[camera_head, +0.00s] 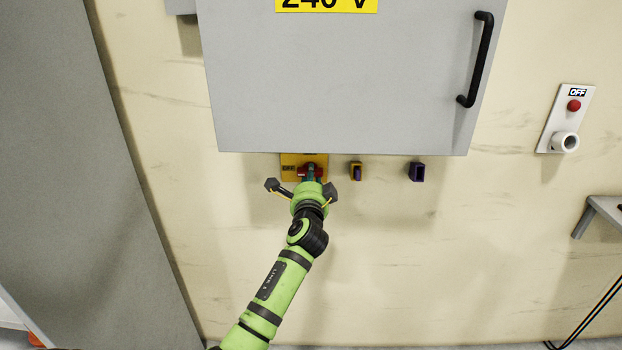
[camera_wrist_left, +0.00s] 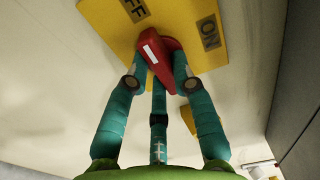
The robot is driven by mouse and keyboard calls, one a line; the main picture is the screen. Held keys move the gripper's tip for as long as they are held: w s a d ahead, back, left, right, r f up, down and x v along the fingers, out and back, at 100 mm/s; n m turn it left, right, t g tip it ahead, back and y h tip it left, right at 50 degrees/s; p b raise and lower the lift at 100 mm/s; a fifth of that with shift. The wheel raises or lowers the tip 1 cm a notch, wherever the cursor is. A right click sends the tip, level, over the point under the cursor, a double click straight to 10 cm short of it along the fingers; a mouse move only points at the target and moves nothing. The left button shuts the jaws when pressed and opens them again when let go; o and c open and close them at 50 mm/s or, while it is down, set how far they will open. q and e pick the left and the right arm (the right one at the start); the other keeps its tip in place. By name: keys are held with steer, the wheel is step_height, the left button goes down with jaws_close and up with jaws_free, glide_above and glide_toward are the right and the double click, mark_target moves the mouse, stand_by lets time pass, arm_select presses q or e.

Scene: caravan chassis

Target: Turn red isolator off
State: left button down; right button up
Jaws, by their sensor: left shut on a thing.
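The red isolator (camera_head: 305,171) is a red rotary handle on a yellow plate (camera_head: 289,158), just below the grey cabinet. In the left wrist view the red handle (camera_wrist_left: 152,52) has a white mark, and the yellow plate (camera_wrist_left: 185,14) carries OFF and ON labels. My left gripper (camera_head: 312,174) reaches up to the handle. In the wrist view the teal fingers (camera_wrist_left: 158,82) stand around the handle, shut on it. The fingers and hand hide part of the handle in the head view. Which label the handle points at is unclear. My right gripper is not in view.
The grey cabinet (camera_head: 330,90) with a black handle (camera_head: 478,58) overhangs the isolator. A white panel (camera_head: 553,118) with a red button is farther right. The wall below is clear.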

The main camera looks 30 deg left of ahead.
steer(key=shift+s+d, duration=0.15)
arm_select(q)
steer(key=c, duration=1.2)
jaws_free()
steer(key=shift+o, duration=0.8)
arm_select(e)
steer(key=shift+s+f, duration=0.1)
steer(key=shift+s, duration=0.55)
arm_select(q)
steer(key=v, duration=1.2)
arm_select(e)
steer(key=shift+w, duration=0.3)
arm_select(q)
steer(key=shift+s, duration=0.1)
